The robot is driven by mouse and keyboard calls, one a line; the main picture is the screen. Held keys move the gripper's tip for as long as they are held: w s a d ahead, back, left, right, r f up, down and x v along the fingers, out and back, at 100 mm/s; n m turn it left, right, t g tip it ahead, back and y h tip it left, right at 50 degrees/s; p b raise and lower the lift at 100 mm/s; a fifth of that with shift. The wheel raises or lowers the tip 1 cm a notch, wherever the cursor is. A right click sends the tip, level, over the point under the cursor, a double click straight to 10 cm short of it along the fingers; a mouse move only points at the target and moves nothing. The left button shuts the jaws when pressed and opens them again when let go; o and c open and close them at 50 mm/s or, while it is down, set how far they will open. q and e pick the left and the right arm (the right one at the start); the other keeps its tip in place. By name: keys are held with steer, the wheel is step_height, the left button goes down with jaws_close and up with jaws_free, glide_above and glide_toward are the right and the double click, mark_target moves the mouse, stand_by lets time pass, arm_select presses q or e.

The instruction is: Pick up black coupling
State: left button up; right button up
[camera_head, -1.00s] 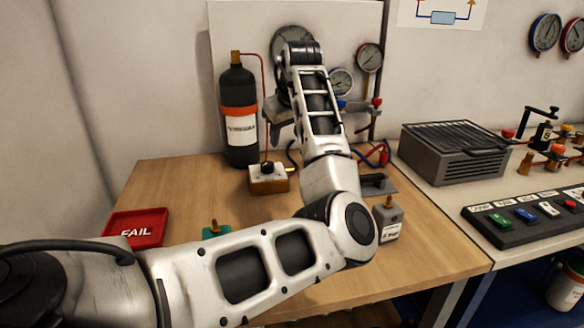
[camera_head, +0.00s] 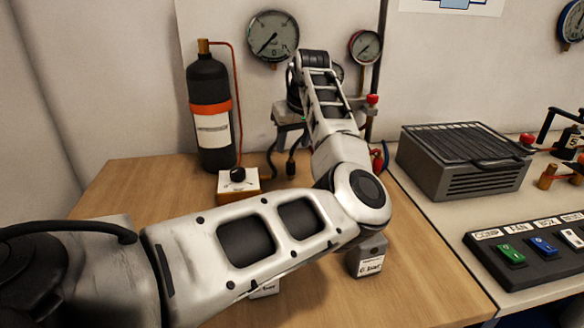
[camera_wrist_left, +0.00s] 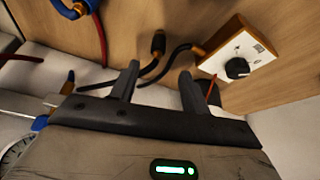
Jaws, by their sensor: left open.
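The black coupling (camera_wrist_left: 158,42) shows in the left wrist view as a short dark piece on the end of a black hose. In the head view it appears as a small dark end (camera_head: 291,168) hanging just left of my left arm. My left gripper (camera_wrist_left: 158,80) is open, with nothing between its two dark fingers. The coupling lies beyond the fingertips, roughly in line with the gap, and looks apart from them. In the head view my own arm hides much of the gripper and the hoses. My right gripper is not in view.
A box with a black knob (camera_head: 238,184) stands close to the hoses, with a black cylinder (camera_head: 210,120) behind it. A grey labelled block (camera_head: 367,257) is partly hidden by my arm. A vented grey box (camera_head: 465,165) stands right. The wooden table's left part is clear.

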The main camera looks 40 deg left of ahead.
mark_target(292, 159)
arm_select(q)
steer(key=x, duration=0.3)
steer(key=shift+d+x, duration=0.1)
steer(key=shift+x, duration=1.25)
steer(key=shift+d+x, duration=0.15)
steer(key=shift+x, duration=1.25)
steer(key=shift+w, duration=0.1)
jaws_close()
